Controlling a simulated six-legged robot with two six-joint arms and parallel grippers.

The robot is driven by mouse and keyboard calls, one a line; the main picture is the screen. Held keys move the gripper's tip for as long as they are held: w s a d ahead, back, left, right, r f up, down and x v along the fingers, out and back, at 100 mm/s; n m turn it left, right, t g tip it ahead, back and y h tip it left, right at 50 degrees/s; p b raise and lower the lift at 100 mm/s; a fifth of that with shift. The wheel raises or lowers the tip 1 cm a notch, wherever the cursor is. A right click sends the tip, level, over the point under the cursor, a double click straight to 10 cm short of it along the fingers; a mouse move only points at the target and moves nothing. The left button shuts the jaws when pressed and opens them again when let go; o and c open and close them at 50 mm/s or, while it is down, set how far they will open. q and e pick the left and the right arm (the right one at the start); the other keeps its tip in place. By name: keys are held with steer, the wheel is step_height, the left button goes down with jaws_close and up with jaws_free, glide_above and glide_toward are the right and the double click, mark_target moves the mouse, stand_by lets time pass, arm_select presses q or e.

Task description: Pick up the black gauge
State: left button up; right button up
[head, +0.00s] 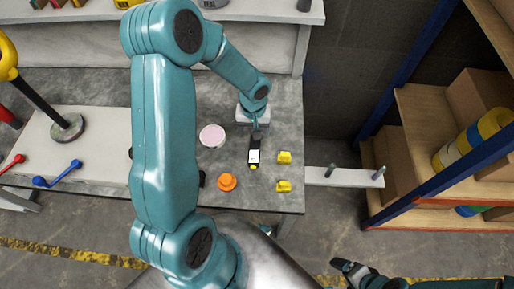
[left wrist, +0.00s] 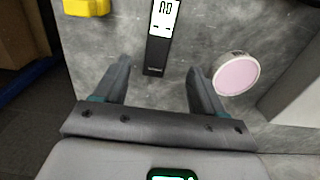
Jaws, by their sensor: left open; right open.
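The black gauge (head: 254,143) lies on the grey worktop, a slim black body with a white display. In the left wrist view the gauge (left wrist: 159,50) lies ahead with its display at the far end. My left gripper (left wrist: 158,66) is open, and its fingertips are spread on either side of the gauge's near end. I cannot tell how high they are above it. In the head view my left arm reaches over the bench to the gauge's far end. My right gripper (head: 350,268) is open and empty at the bottom right, away from the bench.
A pink-topped round tin (head: 212,135) stands left of the gauge. Two yellow pieces (head: 284,157) lie to its right, and an orange knob-like piece (head: 227,182) is nearer. A blue-framed shelf with boxes (head: 485,100) stands at the right. Bare worktop surrounds the gauge.

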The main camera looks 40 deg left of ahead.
mark_target(255, 146)
arm_select(q)
steer(key=f+b, duration=0.1)
steer(key=f, duration=0.7)
steer(key=shift+d+f, duration=0.2)
steer(key=c, duration=1.2)
